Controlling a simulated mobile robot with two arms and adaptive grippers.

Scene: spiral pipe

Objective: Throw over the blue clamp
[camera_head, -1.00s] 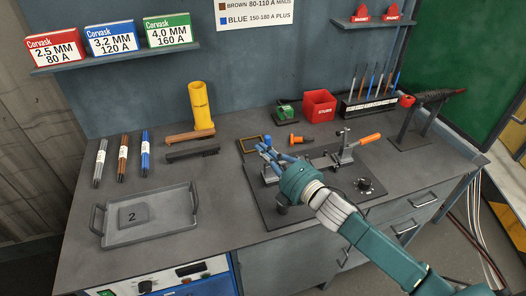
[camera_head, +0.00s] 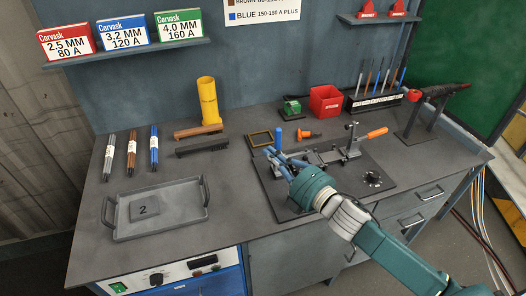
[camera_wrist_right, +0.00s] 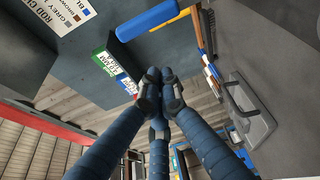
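The blue clamp's handle (camera_head: 278,138) stands upright on the dark plate (camera_head: 378,187) on the bench; its lower part is partly hidden by my right gripper. In the right wrist view the long blue handle (camera_wrist_right: 158,18) lies just beyond the fingertips. My right gripper (camera_head: 277,159) is close in front of the clamp. In the wrist view its three fingertips (camera_wrist_right: 160,88) are drawn together, with nothing visible between them. Whether they touch the handle I cannot tell. A second clamp with an orange handle (camera_head: 377,132) stands to the right, its handle lying sideways. My left gripper is not in view.
A grey tray (camera_head: 118,234) with a block marked 2 lies at the left.

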